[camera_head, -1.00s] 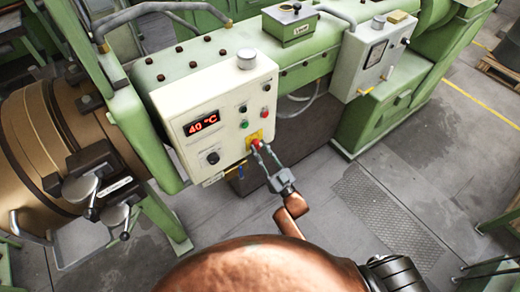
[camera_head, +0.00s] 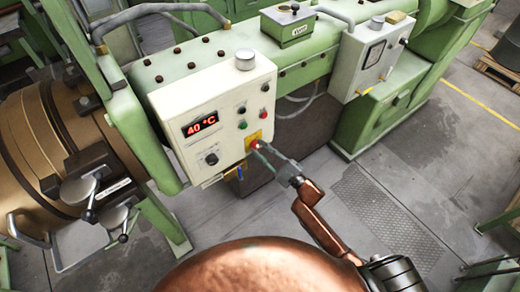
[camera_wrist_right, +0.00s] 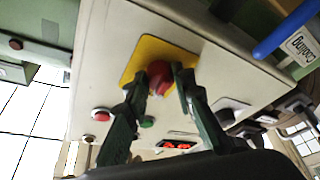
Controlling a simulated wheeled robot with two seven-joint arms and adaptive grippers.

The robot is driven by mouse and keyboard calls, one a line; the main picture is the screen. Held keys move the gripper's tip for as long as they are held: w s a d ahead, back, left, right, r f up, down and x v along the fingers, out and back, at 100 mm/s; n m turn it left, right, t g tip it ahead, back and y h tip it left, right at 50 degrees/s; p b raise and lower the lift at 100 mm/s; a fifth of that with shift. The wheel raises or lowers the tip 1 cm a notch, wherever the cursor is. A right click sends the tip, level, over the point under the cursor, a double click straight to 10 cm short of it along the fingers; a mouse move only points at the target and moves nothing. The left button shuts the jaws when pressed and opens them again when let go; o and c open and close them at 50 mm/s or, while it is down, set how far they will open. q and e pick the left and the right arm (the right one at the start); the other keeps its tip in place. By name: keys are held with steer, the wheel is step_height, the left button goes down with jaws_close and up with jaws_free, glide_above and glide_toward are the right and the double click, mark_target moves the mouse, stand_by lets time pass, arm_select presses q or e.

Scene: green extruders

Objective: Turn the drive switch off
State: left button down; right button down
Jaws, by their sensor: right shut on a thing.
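A white control box (camera_head: 180,100) is mounted on the green machine, with a red display reading 40 °C (camera_head: 202,124). Near its lower right corner is a red rotary knob (camera_head: 254,144) on a yellow plate (camera_head: 253,136); I take it as the drive switch, though I cannot read its label. My right gripper (camera_head: 260,148) reaches it from the lower right and is shut on it. The right wrist view shows the red knob (camera_wrist_right: 159,76) between the two fingers (camera_wrist_right: 162,88), in front of the yellow plate (camera_wrist_right: 180,50). My left gripper is not in view.
On the same box are a black selector knob (camera_head: 211,158), a green button (camera_head: 243,125) and a red button (camera_head: 265,115). A blue handle (camera_wrist_right: 285,28) sits near a "Cooling" label in the right wrist view. Open floor (camera_head: 400,190) lies to the right.

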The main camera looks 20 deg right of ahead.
steer(key=n+g, duration=0.1)
steer(key=n, duration=0.2)
steer(key=n+g+p, duration=0.1)
steer(key=n, duration=0.2)
steer(key=shift+d+r, duration=0.15)
steer(key=shift+r, duration=0.05)
steer(key=shift+n+g, duration=0.3)
steer(key=shift+n, duration=0.1)
steer(key=c, duration=1.6)
jaws_free()
steer(key=v, duration=1.2)
steer(key=shift+w+d+f, duration=0.1)
steer(key=shift+f, duration=0.05)
steer(key=shift+f, duration=0.1)
